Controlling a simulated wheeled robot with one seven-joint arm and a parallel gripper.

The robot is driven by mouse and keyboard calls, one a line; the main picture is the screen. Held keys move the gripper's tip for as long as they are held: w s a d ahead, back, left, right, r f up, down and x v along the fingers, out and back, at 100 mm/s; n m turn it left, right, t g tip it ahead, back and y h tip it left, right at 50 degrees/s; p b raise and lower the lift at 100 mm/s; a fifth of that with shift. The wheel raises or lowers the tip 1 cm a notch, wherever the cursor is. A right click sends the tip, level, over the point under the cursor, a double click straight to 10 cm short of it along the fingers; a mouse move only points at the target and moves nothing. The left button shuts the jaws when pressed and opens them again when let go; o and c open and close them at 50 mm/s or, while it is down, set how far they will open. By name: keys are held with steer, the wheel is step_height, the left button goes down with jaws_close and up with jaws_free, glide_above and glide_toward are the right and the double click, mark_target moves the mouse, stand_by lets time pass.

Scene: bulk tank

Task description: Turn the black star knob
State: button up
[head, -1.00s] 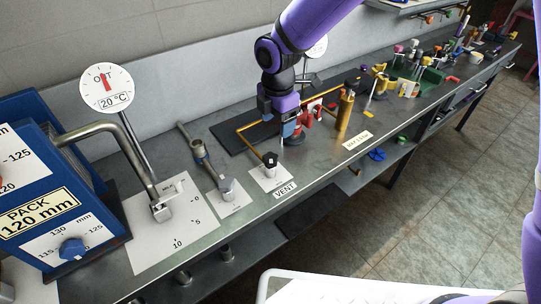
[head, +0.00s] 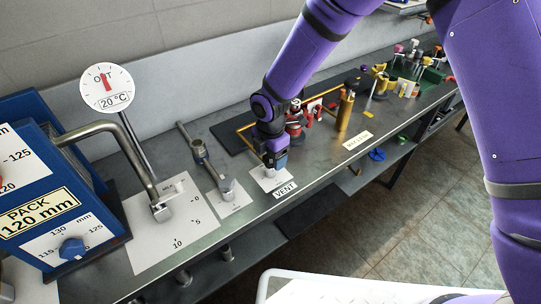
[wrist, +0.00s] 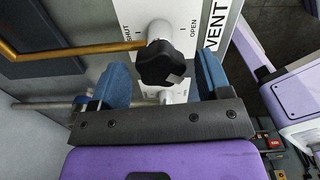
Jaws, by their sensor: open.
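The black star knob (wrist: 161,62) shows in the wrist view, on a pale round stem over a white plate marked SHUT and OPEN, beside the word VENT. My gripper (wrist: 163,76) is open, with one blue finger left of the knob and the other right of it. In the head view my gripper (head: 275,161) is low over the white plate (head: 262,182) behind the VENT label (head: 285,190). It hides the knob there.
A grey lever valve (head: 221,187) stands just left of the knob's plate. A brass pipe (wrist: 75,50) runs to the knob's stem. A brass cylinder (head: 344,110) and red fittings (head: 297,120) stand to the right. The bench's front edge is close by.

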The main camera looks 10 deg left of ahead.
steer(key=shift+f, duration=0.2)
steer(key=c, duration=0.9)
